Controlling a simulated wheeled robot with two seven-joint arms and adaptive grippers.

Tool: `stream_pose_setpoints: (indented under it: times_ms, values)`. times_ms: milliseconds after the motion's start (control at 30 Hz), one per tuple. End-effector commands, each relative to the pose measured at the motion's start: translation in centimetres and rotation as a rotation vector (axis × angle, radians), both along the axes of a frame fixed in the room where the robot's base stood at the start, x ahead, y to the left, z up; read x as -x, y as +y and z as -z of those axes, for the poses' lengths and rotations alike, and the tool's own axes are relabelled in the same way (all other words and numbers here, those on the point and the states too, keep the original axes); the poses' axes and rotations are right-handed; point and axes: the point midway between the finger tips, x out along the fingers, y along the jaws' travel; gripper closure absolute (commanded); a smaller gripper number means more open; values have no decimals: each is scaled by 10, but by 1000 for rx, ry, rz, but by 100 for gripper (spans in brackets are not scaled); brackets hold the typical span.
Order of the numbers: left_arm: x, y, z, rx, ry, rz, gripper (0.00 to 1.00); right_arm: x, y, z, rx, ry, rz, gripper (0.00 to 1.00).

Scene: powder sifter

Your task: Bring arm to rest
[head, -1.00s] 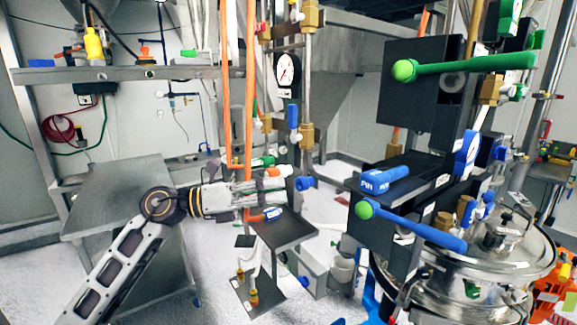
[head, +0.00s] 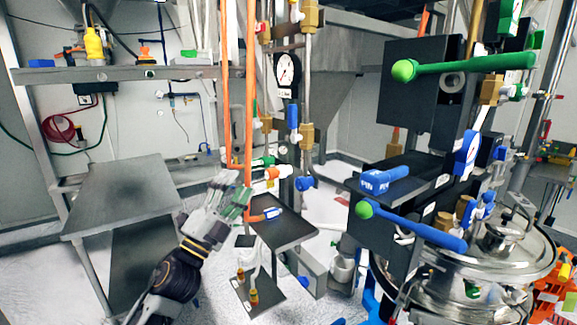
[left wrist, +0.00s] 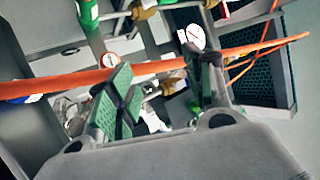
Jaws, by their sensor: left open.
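My left arm comes in from the bottom left in the head view. My left gripper (head: 232,195) is open and appears empty, beside the vertical orange pipes and left of the small dark shelf. In the left wrist view its two green-padded fingers (left wrist: 165,95) stand apart, with nothing visible gripped between them. An orange pipe (left wrist: 150,68) crosses behind the fingers there; I cannot tell the exact gap. My right gripper is not in view.
Orange pipes (head: 226,90) and a pressure gauge (head: 287,69) stand near the gripper. A small dark shelf (head: 290,236) is just right of it. Valves with green (head: 470,64) and blue handles (head: 425,235) stand at right above a steel vessel (head: 480,295). A grey table (head: 120,195) stands at left.

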Motion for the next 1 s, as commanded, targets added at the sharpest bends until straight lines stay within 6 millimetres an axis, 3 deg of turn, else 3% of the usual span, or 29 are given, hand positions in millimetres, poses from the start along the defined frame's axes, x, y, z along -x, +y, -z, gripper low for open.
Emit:
stream_pose_setpoints:
  times_ms: [267,533,767,1000]
  values:
    - [-11,42,57,229,265,-117,48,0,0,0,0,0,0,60]
    - [-7,77,130,423,541,-234,48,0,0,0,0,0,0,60]
    - [13,99,201,565,790,-334,48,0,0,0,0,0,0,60]
    - [51,112,276,690,1059,-443,48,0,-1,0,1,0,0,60]
